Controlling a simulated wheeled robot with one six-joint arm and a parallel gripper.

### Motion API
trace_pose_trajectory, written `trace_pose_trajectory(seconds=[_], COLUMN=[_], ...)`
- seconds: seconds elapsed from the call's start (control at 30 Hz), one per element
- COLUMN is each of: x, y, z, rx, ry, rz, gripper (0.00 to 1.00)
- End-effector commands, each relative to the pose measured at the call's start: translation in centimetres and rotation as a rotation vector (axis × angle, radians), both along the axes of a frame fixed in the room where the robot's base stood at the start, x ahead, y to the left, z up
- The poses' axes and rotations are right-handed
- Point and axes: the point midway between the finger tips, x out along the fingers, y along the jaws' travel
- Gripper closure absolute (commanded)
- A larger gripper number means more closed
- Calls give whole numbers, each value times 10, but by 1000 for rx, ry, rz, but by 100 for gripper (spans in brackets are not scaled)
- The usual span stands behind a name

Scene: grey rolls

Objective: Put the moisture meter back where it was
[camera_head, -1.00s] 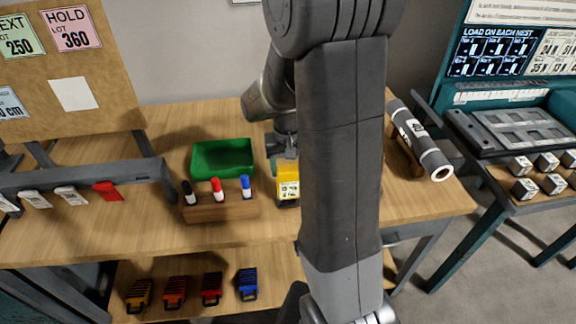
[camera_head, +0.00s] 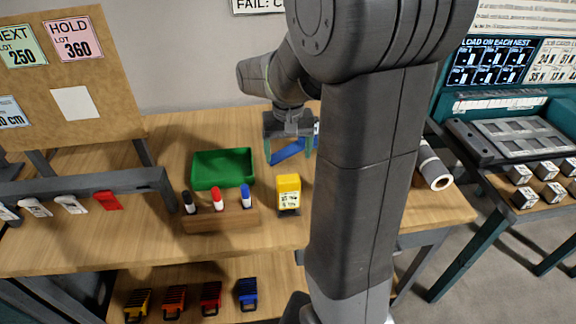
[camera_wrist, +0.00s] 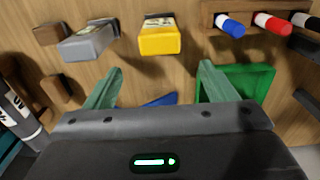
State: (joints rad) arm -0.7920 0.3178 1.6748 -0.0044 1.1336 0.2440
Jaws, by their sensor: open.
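A yellow boxy device with a pale label (camera_head: 289,192), which looks like the moisture meter, stands upright on a small dark base on the wooden table, right of the marker block. It also shows at the top of the wrist view (camera_wrist: 160,38). My gripper (camera_head: 289,154) is open and empty, above the table behind the yellow device and apart from it. Its two green fingers (camera_wrist: 160,70) are spread in the wrist view. A grey device (camera_wrist: 90,42) lies beside the yellow one in the wrist view; my arm hides it in the head view.
A blue object (camera_head: 288,150) lies under and between my fingers. A green tray (camera_head: 223,184) and a wooden block (camera_head: 220,220) with three markers stand left of the device. A grey roll (camera_head: 433,168) lies at the right, partly behind my arm. Bare table lies behind the tray.

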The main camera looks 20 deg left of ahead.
Motion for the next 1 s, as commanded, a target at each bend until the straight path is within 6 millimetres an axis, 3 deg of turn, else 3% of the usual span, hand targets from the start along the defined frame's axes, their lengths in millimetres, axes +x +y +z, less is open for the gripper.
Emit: trace_pose_trajectory(seconds=[0.1, 0.3, 1.0], x=[0, 0, -1], y=[0, 0, 0], z=[19, 31, 31], rx=[2, 0, -1], ry=[-1, 0, 1], rz=[0, 0, 0], gripper=[22, 22, 22])
